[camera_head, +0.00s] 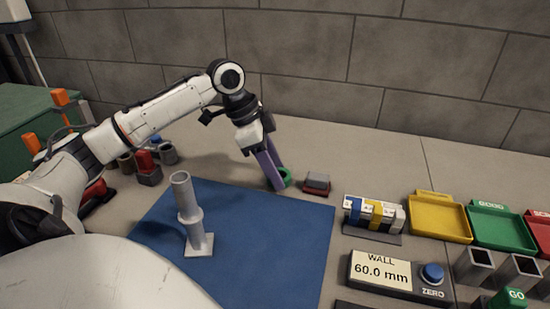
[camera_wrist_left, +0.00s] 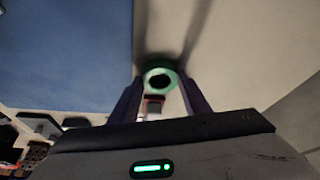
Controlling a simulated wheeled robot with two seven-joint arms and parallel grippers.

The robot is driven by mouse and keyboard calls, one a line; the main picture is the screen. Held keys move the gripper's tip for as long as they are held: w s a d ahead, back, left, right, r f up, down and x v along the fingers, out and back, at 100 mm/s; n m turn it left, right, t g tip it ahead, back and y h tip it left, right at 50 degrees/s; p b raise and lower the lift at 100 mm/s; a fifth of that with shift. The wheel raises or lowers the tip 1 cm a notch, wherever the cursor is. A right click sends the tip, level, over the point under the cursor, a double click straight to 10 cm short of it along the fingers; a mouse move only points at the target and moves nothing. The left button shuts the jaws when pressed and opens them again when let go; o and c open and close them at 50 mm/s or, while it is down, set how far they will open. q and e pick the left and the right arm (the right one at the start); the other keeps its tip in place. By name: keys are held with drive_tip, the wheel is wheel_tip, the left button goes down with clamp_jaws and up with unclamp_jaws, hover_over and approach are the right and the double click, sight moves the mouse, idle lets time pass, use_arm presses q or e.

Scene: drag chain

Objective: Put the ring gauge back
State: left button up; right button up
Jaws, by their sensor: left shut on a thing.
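A green ring gauge (camera_head: 287,176) is at the tips of my left gripper (camera_head: 278,184), low by the far edge of the blue mat. In the left wrist view, the ring (camera_wrist_left: 159,70) shows between the two purple fingers, with its dark hole facing the camera. The left gripper is shut on the ring. In the head view the fingers hide part of it, and I cannot tell whether it touches the table. A green block marked GO (camera_head: 514,297) shows at the lower right corner. My right gripper is not in view.
A grey flanged pipe (camera_head: 187,215) stands upright on the blue mat (camera_head: 285,250). A small red-and-grey block (camera_head: 317,183) is just right of the ring. Further right are a block rack (camera_head: 374,215), yellow (camera_head: 437,219) and green trays (camera_head: 500,228), and a WALL display (camera_head: 383,272).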

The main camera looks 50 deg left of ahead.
use_arm(q)
drive_tip(key=o, duration=1.2)
drive_tip(key=v, duration=1)
drive_tip(key=shift+r+p, duration=0.2)
drive_tip(key=shift+p, duration=0.1)
